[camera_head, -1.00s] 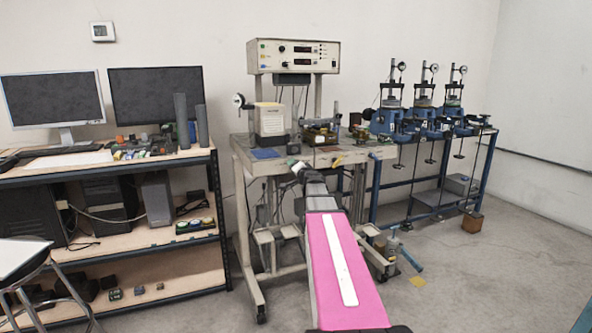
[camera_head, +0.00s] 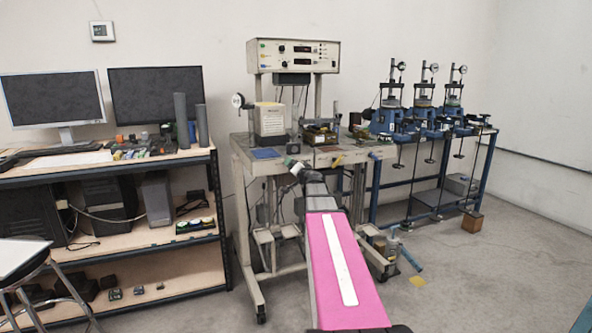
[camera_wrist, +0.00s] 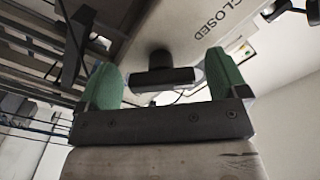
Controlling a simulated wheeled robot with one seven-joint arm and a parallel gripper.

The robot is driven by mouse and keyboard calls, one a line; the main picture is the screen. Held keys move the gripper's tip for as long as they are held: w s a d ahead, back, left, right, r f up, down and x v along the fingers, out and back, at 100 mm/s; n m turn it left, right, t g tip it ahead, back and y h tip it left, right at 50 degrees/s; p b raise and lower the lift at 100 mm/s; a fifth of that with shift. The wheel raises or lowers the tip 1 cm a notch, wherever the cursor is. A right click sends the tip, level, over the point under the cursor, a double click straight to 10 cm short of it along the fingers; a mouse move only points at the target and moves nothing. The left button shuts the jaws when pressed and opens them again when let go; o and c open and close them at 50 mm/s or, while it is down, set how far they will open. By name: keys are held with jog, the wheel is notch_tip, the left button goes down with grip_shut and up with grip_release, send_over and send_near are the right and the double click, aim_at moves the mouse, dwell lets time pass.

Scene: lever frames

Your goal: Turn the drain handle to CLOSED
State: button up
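The drain handle (camera_wrist: 165,79) is a black bar on a round black stem. In the wrist view it lies crosswise in the picture, under a pale panel (camera_wrist: 195,38). The word CLOSED (camera_wrist: 213,20) is printed on that panel, up and to the right of the handle. My gripper (camera_wrist: 165,86) is open, with one green finger at each end of the bar. Whether either finger touches the bar I cannot tell. In the head view my gripper (camera_head: 294,166) is at the front edge of the workbench, and I cannot make out the handle there.
The workbench (camera_head: 256,169) carries a cream box (camera_head: 270,122) and other equipment. A shelf with monitors (camera_head: 55,98) stands left. A blue stand with several test devices (camera_head: 424,112) stands right. The floor at the right (camera_head: 500,270) is mostly clear.

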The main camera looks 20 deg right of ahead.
dwell(0.3)
jog(key=s, duration=1)
jog(key=shift+s+d, duration=0.2)
jog(key=shift+s, duration=0.2)
jog(key=s+a+f+n+g+y, duration=0.3)
jog(key=s+a+f+g, duration=0.15)
jog(key=a+f, duration=0.55)
jog(key=s+a+f+n+g+y, duration=0.25)
jog(key=a+f+n+g, duration=0.2)
jog(key=a+f, duration=0.5)
jog(key=s+a+f+g+h, duration=0.2)
jog(key=s+f+g+h, duration=0.1)
jog(key=s+f, duration=0.3)
jog(key=s+a+f+g+h, duration=0.2)
jog(key=s+f+g, duration=0.4)
jog(key=s, duration=0.4)
jog(key=shift+f+n+h, duration=0.4)
jog(key=shift+n+h, duration=0.05)
jog(key=shift+h, duration=0.1)
